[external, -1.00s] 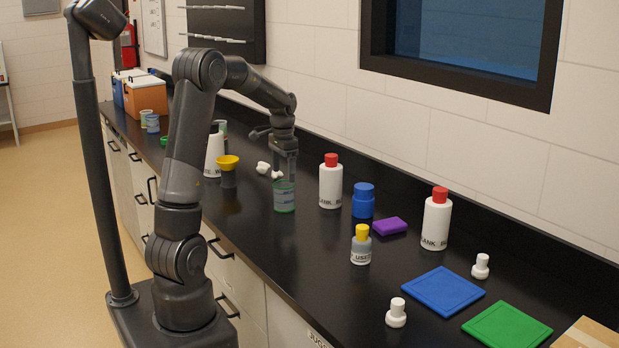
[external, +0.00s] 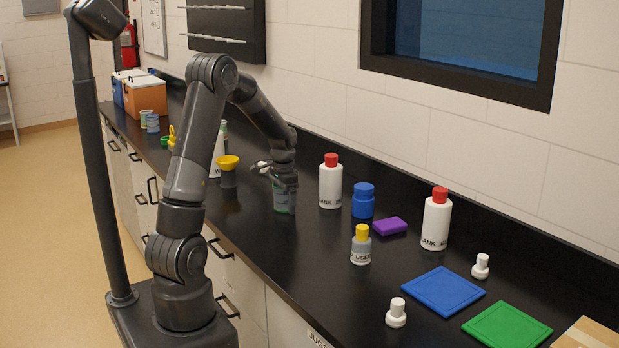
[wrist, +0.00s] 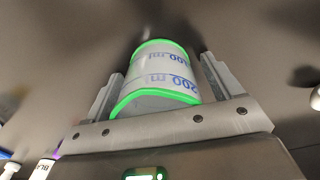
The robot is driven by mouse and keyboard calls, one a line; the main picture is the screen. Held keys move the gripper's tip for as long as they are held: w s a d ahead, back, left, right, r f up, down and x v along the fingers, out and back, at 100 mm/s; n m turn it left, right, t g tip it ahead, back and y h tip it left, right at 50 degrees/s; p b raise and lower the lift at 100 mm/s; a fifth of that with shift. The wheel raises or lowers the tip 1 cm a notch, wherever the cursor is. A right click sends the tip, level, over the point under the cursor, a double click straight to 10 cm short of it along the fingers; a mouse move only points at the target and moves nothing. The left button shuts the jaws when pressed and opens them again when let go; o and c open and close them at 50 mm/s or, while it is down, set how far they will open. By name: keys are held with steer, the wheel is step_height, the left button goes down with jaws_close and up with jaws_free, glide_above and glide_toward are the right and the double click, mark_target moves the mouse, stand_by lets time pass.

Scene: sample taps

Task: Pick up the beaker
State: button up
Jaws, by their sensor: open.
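The beaker (external: 284,199) is a clear, greenish cup standing on the black counter, below my gripper (external: 284,180) in the external view. In the wrist view the beaker (wrist: 160,78) shows bright green rims and blue volume marks. My gripper (wrist: 158,88) is open, with one finger on each side of the beaker. Small gaps seem to show between fingers and wall, but I cannot tell whether either finger touches it. The top of the beaker is partly hidden by the gripper in the external view.
A yellow funnel (external: 228,162) stands left of the beaker. A white bottle with a red cap (external: 330,184), a blue jar (external: 363,202) and a yellow-capped bottle (external: 361,246) stand to the right. A white piece (external: 262,167) lies close behind my gripper. The counter in front is clear.

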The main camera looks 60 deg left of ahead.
steer(key=c, duration=1)
steer(key=shift+r, duration=0.1)
